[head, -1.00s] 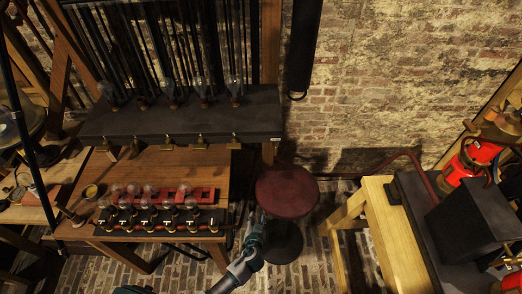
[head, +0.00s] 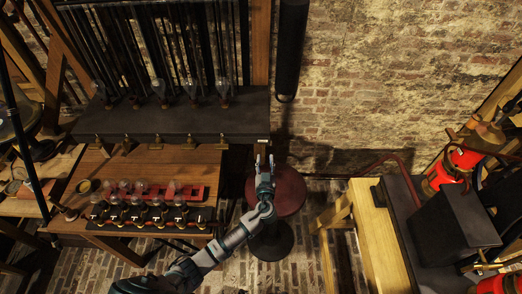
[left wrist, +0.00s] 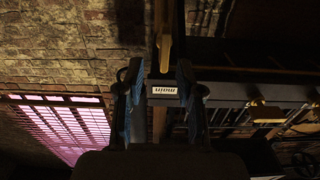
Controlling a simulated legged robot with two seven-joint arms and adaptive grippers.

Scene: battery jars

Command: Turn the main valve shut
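A small pale label (head: 263,141) sits at the right end of the dark shelf's front edge. In the left wrist view the label reads "MAIN" upside down (left wrist: 165,90). A yellow-brown bar with a blunt end (left wrist: 164,52) lines up with the label there; I cannot tell surely whether it is the main valve's handle. My left gripper (head: 264,160) is open and empty, its fingers pointing at the shelf end just below the label. In the left wrist view its two fingers (left wrist: 157,100) stand apart, either side of the label. My right gripper is out of view.
The dark shelf (head: 180,121) carries glass jars, with several brass valves (head: 160,142) along its front. A wooden table (head: 150,167) holds small bulbs below it. A red stool (head: 290,190) stands beneath my left gripper. A wooden bench (head: 370,225) is at right.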

